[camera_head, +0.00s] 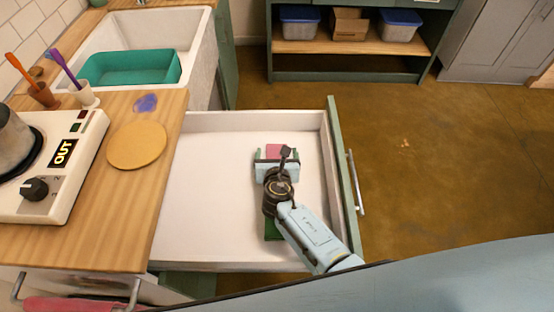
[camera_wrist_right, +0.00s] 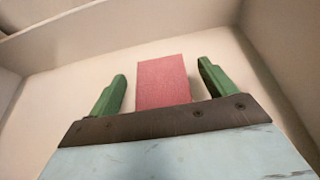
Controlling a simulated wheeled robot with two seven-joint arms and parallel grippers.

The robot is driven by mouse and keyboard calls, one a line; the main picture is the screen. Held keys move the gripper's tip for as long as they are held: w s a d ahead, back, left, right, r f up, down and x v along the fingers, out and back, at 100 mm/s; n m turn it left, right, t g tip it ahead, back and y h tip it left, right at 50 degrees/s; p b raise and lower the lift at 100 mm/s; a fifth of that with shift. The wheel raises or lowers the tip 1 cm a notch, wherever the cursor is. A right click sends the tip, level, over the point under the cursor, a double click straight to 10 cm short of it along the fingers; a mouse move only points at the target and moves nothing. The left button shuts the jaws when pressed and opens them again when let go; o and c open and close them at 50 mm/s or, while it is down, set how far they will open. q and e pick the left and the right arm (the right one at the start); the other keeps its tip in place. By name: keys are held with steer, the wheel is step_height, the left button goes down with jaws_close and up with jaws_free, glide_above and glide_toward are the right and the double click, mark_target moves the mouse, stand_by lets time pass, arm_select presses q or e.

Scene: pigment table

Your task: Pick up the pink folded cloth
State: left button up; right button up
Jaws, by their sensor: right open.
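The pink folded cloth (camera_head: 276,151) lies in the open white drawer (camera_head: 200,190), toward its far right part. In the right wrist view the cloth (camera_wrist_right: 163,82) shows as a flat pink-red block between two green fingers. My right gripper (camera_head: 273,153) reaches down into the drawer over the cloth. Its fingers (camera_wrist_right: 160,85) are open, one on each side of the cloth, with a gap on both sides. The gripper body hides the near end of the cloth. My left gripper is not in view.
The drawer's front panel (camera_head: 342,170) stands right of my arm, and its walls surround the gripper. A wooden counter (camera_head: 120,195) with a hot plate (camera_head: 62,165) and a round board (camera_head: 137,144) is at left. The drawer's left part is bare.

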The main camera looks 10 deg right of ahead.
steer(key=shift+w+d+f, duration=0.1)
steer(key=shift+w+f, duration=0.15)
steer(key=shift+w, duration=0.25)
